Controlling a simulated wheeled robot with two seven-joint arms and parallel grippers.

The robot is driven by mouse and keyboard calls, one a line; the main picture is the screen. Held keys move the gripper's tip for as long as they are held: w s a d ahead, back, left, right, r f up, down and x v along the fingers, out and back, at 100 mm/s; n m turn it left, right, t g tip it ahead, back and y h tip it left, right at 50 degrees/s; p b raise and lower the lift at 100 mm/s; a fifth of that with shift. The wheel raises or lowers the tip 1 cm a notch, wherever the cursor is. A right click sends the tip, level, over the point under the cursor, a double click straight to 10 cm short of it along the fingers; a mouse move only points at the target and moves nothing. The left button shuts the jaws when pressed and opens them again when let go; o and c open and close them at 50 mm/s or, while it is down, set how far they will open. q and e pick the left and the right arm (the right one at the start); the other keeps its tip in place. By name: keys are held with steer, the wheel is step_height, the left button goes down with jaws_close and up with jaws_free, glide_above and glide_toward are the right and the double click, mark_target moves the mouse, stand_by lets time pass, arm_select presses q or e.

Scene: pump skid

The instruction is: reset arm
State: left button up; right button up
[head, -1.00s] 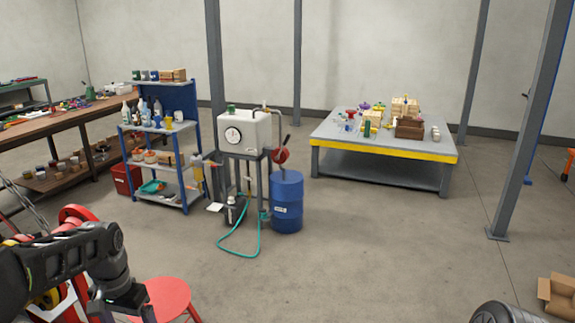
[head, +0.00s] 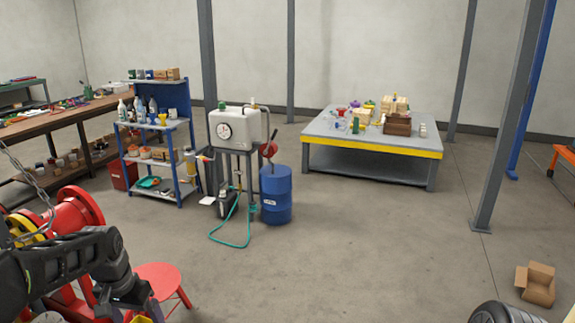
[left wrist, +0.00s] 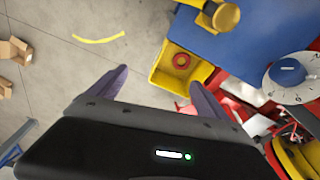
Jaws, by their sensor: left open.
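My left arm (head: 70,258) reaches in from the lower left of the head view. My left gripper (left wrist: 160,88) shows two dark, spread fingers in the left wrist view, with nothing between them. Beyond the fingers, in that view, is a yellow tray (left wrist: 162,73) with a red ring (left wrist: 181,60) in it, beside a blue surface (left wrist: 240,50). A white dial with a blue knob (left wrist: 287,72) is at the right. In the head view the fingertips are cut off by the bottom edge. My right gripper is not in view.
A red stool (head: 160,279) and red machinery (head: 72,212) stand close to my left arm. The white tank (head: 240,124), blue drum (head: 277,195) and teal hose (head: 230,244) are farther off. A cardboard box (head: 536,285) lies at right. The central floor is open.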

arm_select(q)
steer(key=w+d+f+n+t+h+b, duration=0.1)
steer(key=w+d+f+t+h+b, duration=0.15)
steer(key=d+f, duration=1)
steer(key=s+d+f+n+b, duration=0.1)
steer(key=s+d+f, duration=0.15)
steer(key=f, duration=0.35)
steer(key=s+d+f+b, duration=0.1)
steer(key=s+d+f, duration=0.15)
steer(key=f, duration=0.25)
steer(key=s+d+f+g+b, duration=0.1)
steer(key=s+d+f, duration=0.3)
steer(key=s, duration=0.3)
steer(key=s+d+f+g+h+b, duration=0.1)
steer(key=s+d+f+b, duration=0.1)
steer(key=s+d+f, duration=0.2)
steer(key=s+d+f+g+b, duration=0.1)
steer(key=s+d+f, duration=0.3)
steer(key=s+f, duration=0.5)
steer(key=shift+s+h+b, duration=0.35)
steer(key=shift+s+b, duration=0.4)
steer(key=shift+s, duration=0.15)
steer(key=shift+g, duration=0.25)
steer(key=shift+c, duration=0.2)
